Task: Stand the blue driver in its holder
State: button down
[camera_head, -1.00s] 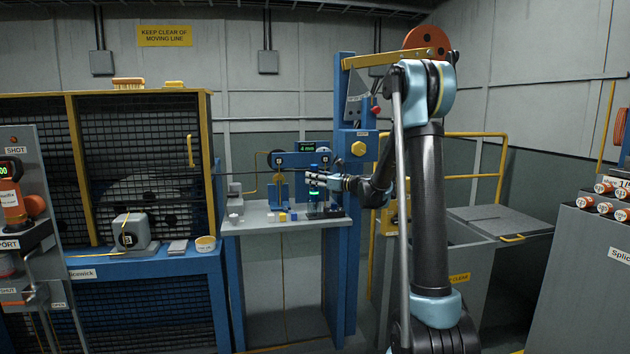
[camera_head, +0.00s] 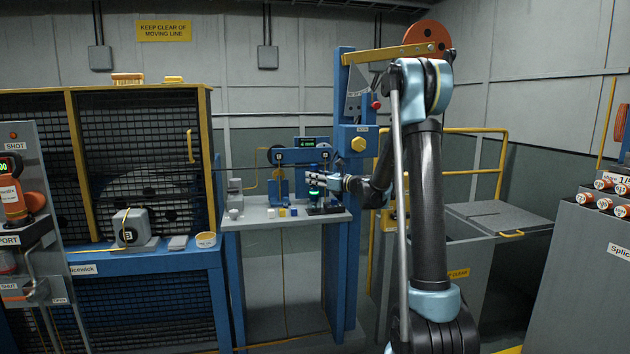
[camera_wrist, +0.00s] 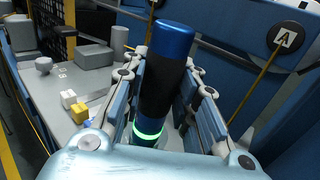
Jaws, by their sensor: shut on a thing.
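The blue driver (camera_wrist: 173,42) fills the middle of the wrist view, with a bright blue cap, a dark grip section and a glowing green ring low down. It looks close to upright. My gripper (camera_wrist: 166,72) is shut on it, with a finger on each side. In the head view my gripper (camera_head: 318,180) is over the right part of the grey worktop, with the green glow (camera_head: 314,191) just below the fingers. A dark base (camera_head: 325,210), perhaps the holder, sits beneath. The driver's lower end is hidden, so I cannot tell whether it is seated.
Small yellow, white and blue blocks (camera_head: 282,212) lie on the worktop (camera_head: 255,222) left of my gripper. A grey box (camera_wrist: 80,57) stands farther left. A blue post (camera_head: 338,120) rises close on the right. A blue panel with a disc marked A (camera_wrist: 287,38) is nearby.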

jog(key=shift+f, duration=0.35)
jog(key=c, duration=1.2)
grip_release()
